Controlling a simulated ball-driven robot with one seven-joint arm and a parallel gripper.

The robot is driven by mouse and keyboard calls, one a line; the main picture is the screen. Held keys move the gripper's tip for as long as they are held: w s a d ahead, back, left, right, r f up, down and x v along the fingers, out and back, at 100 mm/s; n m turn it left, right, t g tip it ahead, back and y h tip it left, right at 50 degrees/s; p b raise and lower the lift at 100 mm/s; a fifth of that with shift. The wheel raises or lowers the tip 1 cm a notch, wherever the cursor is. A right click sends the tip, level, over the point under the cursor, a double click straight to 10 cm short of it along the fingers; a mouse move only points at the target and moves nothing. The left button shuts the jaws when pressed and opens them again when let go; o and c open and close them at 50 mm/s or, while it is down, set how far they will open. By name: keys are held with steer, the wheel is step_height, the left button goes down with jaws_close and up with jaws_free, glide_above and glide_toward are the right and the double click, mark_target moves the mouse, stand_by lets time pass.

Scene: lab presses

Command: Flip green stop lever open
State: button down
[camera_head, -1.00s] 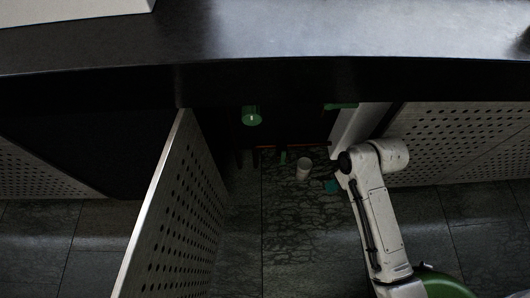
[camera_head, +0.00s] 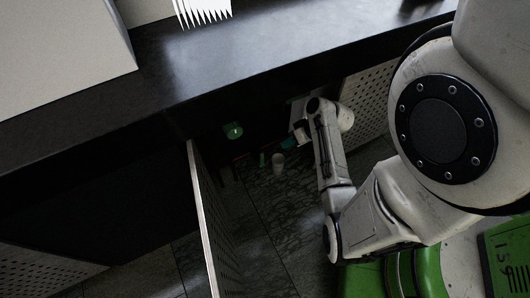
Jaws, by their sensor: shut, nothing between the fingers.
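Under the dark counter, in the shadowed opening, are several green parts. A round green knob-like part (camera_head: 233,131) hangs at the upper left. A small green upright piece (camera_head: 262,160) stands lower, beside a white cup-like cylinder (camera_head: 278,163). A teal-green piece (camera_head: 287,143) lies just left of my gripper. I cannot tell for sure which of these is the stop lever or how it is set. My gripper (camera_head: 301,131) is at the end of my white arm inside the opening, small and dark. It is shut and empty; its fingertips are hard to make out.
A perforated panel door (camera_head: 213,225) stands open left of the opening. Another perforated panel (camera_head: 367,95) is right of my arm. The black counter (camera_head: 160,85) runs overhead, with white equipment (camera_head: 60,60) on it. Dark tiled floor (camera_head: 265,220) lies below.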

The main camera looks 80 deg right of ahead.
mark_target(261, 159)
steer(key=b+x, duration=0.4)
steer(key=x, duration=0.6)
steer(key=shift+b, duration=0.4)
steer(key=shift+r, duration=0.1)
